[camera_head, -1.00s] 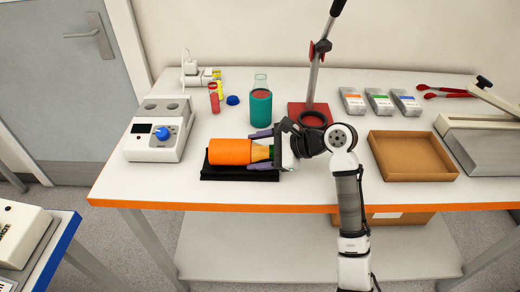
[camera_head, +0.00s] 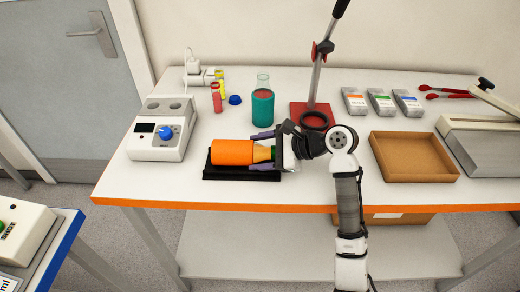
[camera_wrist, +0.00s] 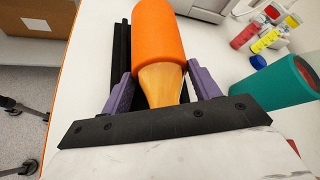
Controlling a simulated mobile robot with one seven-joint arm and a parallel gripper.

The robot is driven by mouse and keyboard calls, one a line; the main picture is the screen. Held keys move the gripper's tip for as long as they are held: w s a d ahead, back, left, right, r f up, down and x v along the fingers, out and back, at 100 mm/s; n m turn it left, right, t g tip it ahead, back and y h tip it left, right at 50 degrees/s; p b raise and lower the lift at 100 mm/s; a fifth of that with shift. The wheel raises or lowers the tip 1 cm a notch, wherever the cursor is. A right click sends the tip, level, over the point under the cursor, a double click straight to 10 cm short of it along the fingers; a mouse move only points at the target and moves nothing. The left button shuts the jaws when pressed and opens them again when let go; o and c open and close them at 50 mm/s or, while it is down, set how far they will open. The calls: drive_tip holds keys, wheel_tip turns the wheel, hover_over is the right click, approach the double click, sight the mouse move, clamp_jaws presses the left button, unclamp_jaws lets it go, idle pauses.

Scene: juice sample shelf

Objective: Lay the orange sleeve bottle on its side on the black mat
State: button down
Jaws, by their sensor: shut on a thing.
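The orange sleeve bottle (camera_head: 233,152) lies on its side over the black mat (camera_head: 214,172), its neck pointing right in the head view. Whether it rests fully on the mat or hangs just above it I cannot tell. My gripper (camera_head: 266,150) is at the neck end, with its purple fingers on either side of the bottle's neck. In the wrist view the bottle (camera_wrist: 159,40) points away from my gripper (camera_wrist: 160,88), its bare tan neck between the fingers. The mat (camera_wrist: 121,50) shows to its left there.
A white device with a blue knob (camera_head: 161,128) stands left of the mat. A teal sleeve bottle (camera_head: 262,107) stands upright behind my gripper. A red-based stand (camera_head: 313,110) is behind the arm. A brown tray (camera_head: 413,157) lies to the right. The orange table edge (camera_head: 300,208) is close in front.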

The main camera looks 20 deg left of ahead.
drive_tip(key=c, duration=0.6)
unclamp_jaws()
drive_tip(key=o, duration=0.3)
drive_tip(key=shift+f, duration=0.1)
